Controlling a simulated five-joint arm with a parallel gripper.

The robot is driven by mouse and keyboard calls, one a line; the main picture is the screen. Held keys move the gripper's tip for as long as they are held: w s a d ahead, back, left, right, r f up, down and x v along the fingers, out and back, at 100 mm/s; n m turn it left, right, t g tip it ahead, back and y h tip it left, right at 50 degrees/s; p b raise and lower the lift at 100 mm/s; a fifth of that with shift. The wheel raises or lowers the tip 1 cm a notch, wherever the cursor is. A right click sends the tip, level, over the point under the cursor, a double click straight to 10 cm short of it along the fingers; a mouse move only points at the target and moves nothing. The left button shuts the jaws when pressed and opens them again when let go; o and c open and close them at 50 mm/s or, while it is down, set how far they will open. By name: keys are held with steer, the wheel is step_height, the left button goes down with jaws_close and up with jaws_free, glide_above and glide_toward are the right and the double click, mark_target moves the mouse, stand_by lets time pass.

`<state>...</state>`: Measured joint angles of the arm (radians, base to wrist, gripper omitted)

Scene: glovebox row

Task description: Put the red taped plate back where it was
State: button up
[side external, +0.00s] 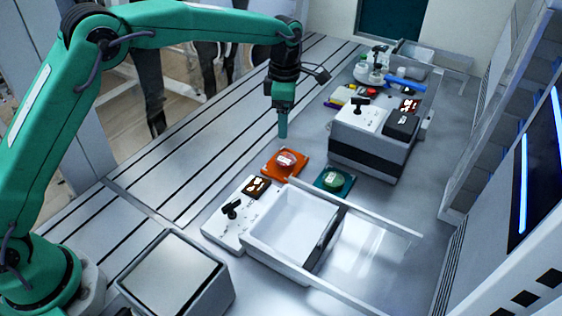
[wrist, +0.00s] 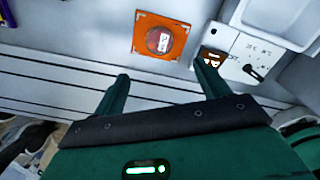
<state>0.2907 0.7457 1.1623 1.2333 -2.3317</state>
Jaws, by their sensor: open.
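The red taped plate (side external: 286,160) is a small round reddish dish with a white label. It rests on an orange square base (side external: 269,168) on the bench. In the wrist view the plate (wrist: 159,40) sits near the middle of the orange base (wrist: 145,21), ahead of my fingers. My gripper (side external: 282,132) points down above and a little behind the orange base. It is open and empty, and its two fingers show spread apart in the wrist view (wrist: 162,71). A green round dish (side external: 333,180) lies on a teal square base (side external: 346,191) to the right.
A white open tray or drawer (side external: 255,236) with long rails stands in front, beside a white panel with a black lever (side external: 222,225). A grey-white box with a lever (side external: 365,160) stands behind right. A metal-topped box (side external: 172,270) is front left. The slotted bench at left is clear.

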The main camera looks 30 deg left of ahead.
stand_by(0.4)
steer(key=s+a+r+m+t, duration=0.3)
steer(key=s+a+r+m, duration=0.85)
steer(key=s+r, duration=0.3)
steer(key=s+a+f+m+t, duration=0.1)
steer(key=s+a+m, duration=0.1)
steer(key=s+m, duration=0.4)
steer(key=s+a+f+m+t, duration=0.1)
steer(key=s+m, duration=0.5)
steer(key=s, duration=0.7)
steer(key=shift+a+f+t, duration=0.3)
steer(key=shift+a+f, duration=0.2)
steer(key=shift+a, duration=0.6)
